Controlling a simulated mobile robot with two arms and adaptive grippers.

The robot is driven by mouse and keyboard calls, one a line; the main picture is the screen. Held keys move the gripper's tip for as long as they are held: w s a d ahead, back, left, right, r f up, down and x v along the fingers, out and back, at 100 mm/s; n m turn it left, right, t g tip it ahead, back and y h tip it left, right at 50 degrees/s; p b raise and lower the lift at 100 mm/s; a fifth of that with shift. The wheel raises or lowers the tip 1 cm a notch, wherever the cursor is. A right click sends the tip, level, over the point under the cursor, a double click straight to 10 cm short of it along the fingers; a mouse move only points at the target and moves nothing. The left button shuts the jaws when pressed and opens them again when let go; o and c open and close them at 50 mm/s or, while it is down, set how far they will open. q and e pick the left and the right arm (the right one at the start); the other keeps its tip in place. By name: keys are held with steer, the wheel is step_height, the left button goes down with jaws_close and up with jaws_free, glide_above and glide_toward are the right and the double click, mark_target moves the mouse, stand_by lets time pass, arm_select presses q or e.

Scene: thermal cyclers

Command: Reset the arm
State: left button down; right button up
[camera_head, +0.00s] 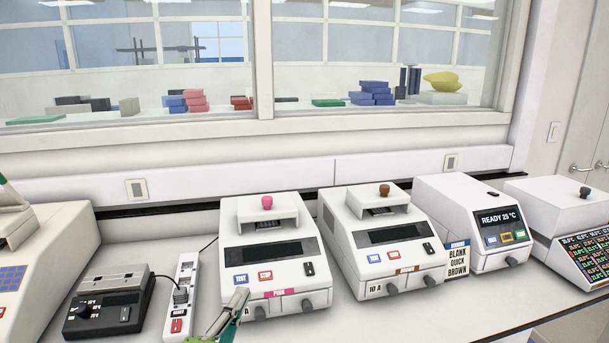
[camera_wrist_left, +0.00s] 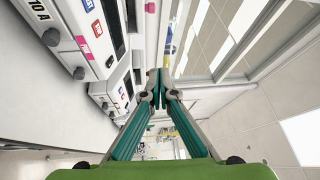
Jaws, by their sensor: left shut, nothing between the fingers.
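My left gripper (camera_head: 238,300) shows at the bottom of the head view, in front of the lower left corner of the pink-marked thermal cycler (camera_head: 268,211). In the left wrist view, the fingers of my left gripper (camera_wrist_left: 157,88) meet at the tips, with nothing between them. The cycler's "10 A" label is partly hidden by the gripper in the head view. Whether the gripper touches the cycler cannot be told. My right gripper is in neither view.
A brown-marked cycler (camera_head: 345,225), a "READY 25 °C" unit (camera_head: 457,201) and a white machine with a display panel (camera_head: 545,200) stand to the right. A power strip (camera_head: 187,270) and a black control box (camera_head: 100,316) are to the left. The bench front is clear.

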arm_select(q)
steer(key=s+a+f+n+g+y, duration=0.3)
steer(key=s+a+f+n+g, duration=0.35)
steer(key=f, duration=0.55)
steer(key=s+a+f+n+g+y, duration=0.3)
steer(key=s+f+n+g, duration=0.1)
steer(key=s+f+n, duration=0.6)
steer(key=s+d+f+n+g+h, duration=0.1)
steer(key=s+f+g, duration=0.5)
steer(key=s, duration=0.7)
step_height(320, 180, down, 30)
steer(key=s+b, duration=0.2)
steer(key=s+a+f+g+b, duration=0.1)
steer(key=s+a+f, duration=0.2)
steer(key=s+f, duration=1.3)
steer(key=shift+s+f+g, duration=0.3)
steer(key=shift+f+g, duration=0.05)
steer(key=shift+f, duration=0.05)
